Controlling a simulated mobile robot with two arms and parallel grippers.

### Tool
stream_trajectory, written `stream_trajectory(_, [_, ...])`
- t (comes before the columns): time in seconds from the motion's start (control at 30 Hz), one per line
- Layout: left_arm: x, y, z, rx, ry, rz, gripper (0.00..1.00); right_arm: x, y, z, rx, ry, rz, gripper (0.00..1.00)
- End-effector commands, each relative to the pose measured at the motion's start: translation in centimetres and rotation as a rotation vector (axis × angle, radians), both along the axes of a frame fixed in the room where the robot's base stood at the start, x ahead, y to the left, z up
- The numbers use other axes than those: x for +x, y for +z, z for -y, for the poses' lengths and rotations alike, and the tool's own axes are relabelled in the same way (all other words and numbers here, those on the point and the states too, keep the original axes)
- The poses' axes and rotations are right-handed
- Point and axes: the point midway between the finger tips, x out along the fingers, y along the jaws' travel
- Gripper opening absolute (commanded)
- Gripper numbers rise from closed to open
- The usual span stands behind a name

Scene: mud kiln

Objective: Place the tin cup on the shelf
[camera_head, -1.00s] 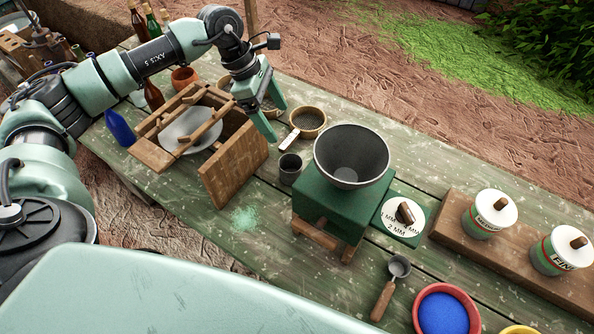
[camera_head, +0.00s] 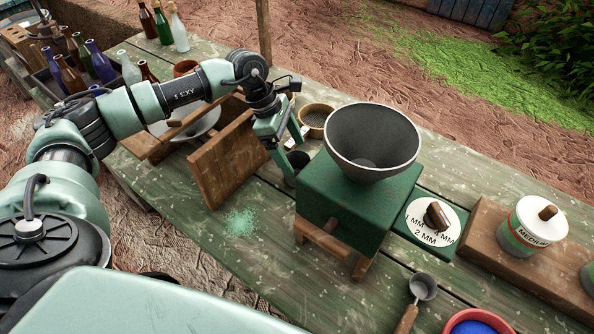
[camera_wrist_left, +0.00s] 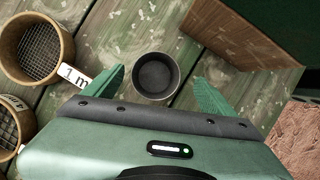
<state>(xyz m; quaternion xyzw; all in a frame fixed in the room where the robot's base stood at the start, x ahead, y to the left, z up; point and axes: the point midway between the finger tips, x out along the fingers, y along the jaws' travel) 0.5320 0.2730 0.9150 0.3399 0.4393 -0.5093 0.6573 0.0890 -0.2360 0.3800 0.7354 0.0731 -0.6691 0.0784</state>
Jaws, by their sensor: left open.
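The tin cup is a small dark grey cup (camera_head: 298,163) standing upright on the green table, just left of the green grinder. My left gripper (camera_head: 290,150) is over it in the head view and partly covers it. In the left wrist view the cup (camera_wrist_left: 156,76) lies between and slightly beyond the two green fingertips of my left gripper (camera_wrist_left: 158,88). The fingers are apart, and no contact with the cup shows. I cannot make out the shelf for certain. My right gripper is not in view.
A green grinder with a grey hopper (camera_head: 372,138) stands close right of the cup. A wooden board (camera_head: 226,160) stands to the left. A sieve (camera_head: 316,117) sits behind. A lidded tin (camera_head: 531,228) rests on a wooden block.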

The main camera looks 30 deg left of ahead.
Motion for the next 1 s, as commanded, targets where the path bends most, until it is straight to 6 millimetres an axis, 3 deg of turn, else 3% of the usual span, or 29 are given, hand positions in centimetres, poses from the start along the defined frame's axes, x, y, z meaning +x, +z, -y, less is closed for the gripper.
stream_trajectory(0.3, [0.7, -4.1, 0.9, 0.001, 0.001, -0.002, 0.86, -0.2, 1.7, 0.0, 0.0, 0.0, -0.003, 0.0])
stream_trajectory(0.57, [0.8, -4.5, 1.0, 0.001, 0.0, 0.001, 0.86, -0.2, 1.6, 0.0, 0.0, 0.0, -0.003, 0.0])
stream_trajectory(0.67, [0.8, -4.5, 1.0, 0.001, 0.0, 0.001, 0.64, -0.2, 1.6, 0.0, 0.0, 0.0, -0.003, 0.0])
stream_trajectory(0.8, [0.8, -4.5, 1.0, 0.001, 0.0, 0.001, 0.25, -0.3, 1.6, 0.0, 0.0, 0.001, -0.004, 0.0])
stream_trajectory(0.87, [0.8, -4.5, 1.0, 0.0, 0.0, 0.001, 0.14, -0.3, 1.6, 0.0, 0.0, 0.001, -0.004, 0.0])
stream_trajectory(1.0, [0.8, -4.5, 1.0, 0.0, 0.0, 0.001, 0.14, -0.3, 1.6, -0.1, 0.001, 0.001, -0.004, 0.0])
